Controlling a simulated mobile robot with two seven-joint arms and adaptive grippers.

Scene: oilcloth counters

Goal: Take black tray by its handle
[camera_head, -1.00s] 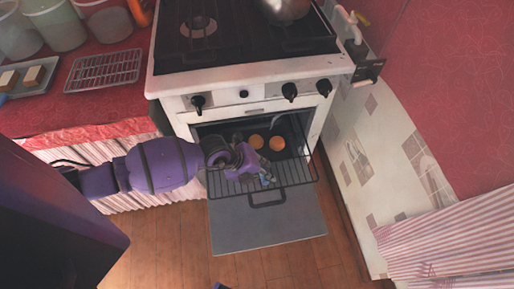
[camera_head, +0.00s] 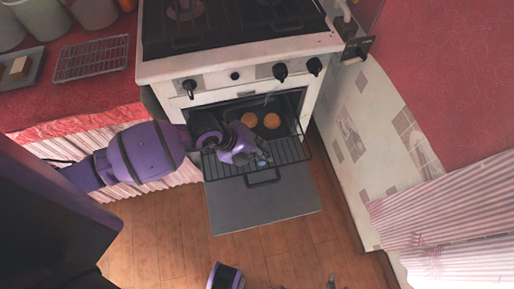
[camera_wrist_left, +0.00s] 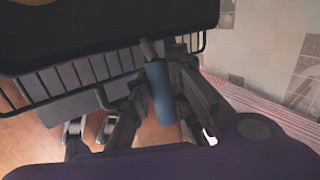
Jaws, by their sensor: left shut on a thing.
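The black tray (camera_head: 289,117) sits inside the open oven and bears two round orange-brown pieces (camera_head: 271,121). In the left wrist view the tray's dark underside or side (camera_wrist_left: 110,25) fills the top. Its blue-grey handle (camera_wrist_left: 159,92) points out toward my wrist. My left gripper (camera_head: 262,158) is at the oven mouth above the wire rack, and in the wrist view its fingers (camera_wrist_left: 160,105) stand on both sides of the handle, shut on it. Grey tips at the bottom edge of the head view may be my right gripper (camera_head: 331,282); most of it is cut off.
The wire rack (camera_head: 293,152) is pulled partly out over the lowered oven door (camera_head: 265,205). The stove front with knobs (camera_head: 235,76) stands above. A tiled wall (camera_head: 350,135) is close on the right. Wooden floor (camera_head: 150,235) is free in front.

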